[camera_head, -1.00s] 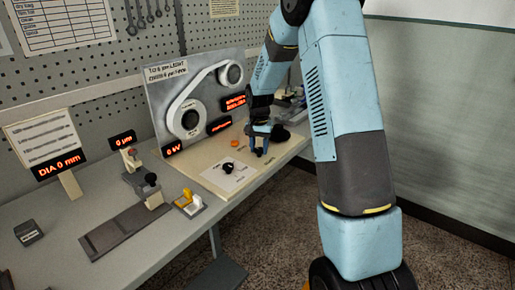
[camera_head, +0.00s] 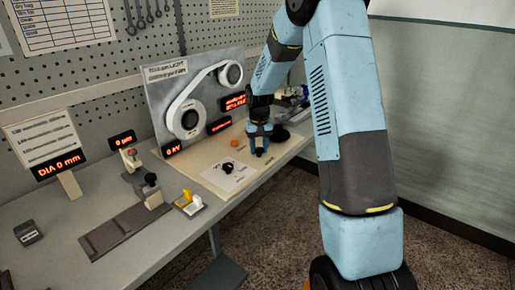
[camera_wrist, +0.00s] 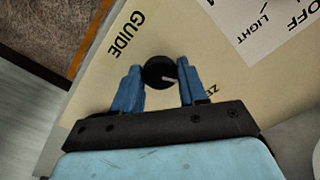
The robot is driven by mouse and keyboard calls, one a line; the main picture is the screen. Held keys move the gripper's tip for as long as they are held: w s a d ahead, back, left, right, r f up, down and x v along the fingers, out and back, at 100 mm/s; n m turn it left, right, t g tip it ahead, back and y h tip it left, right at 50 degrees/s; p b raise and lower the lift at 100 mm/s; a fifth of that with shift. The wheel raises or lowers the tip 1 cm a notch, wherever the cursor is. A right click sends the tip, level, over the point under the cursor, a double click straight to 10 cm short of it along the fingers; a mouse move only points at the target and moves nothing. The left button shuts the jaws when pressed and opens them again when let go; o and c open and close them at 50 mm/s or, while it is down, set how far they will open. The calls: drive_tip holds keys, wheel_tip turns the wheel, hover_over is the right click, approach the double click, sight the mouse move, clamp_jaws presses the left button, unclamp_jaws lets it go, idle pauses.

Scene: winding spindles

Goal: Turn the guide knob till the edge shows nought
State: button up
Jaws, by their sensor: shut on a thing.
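The guide knob (camera_wrist: 158,72) is a small round black knob with a white pointer line, on a cream panel lettered GUIDE in the wrist view. Its pointer aims right and slightly down in that view. My gripper (camera_wrist: 160,84) has its blue fingers shut on the knob, one on each side. In the head view my gripper (camera_head: 259,150) is low over the panel's right part and hides the knob. A lettering starting "ZE" is partly covered by a finger. The red edge displays (camera_head: 234,102) on the upright board are too small to read.
The upright board (camera_head: 160,95) with a white belt and spools stands behind the panel. A second black knob (camera_head: 228,167) sits on a white label, with an orange button (camera_head: 234,143) beside it. Dark items lie right of my gripper. The bench front edge is close.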

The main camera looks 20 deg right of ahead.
sight(259, 149)
drive_tip(key=shift+w+r+n, duration=0.1)
drive_tip(key=shift+n, duration=0.9)
drive_tip(key=o, duration=1)
drive_tip(key=shift+o, duration=0.2)
wheel_tip(259, 149, up, 14)
drive_tip(key=shift+f, duration=0.2)
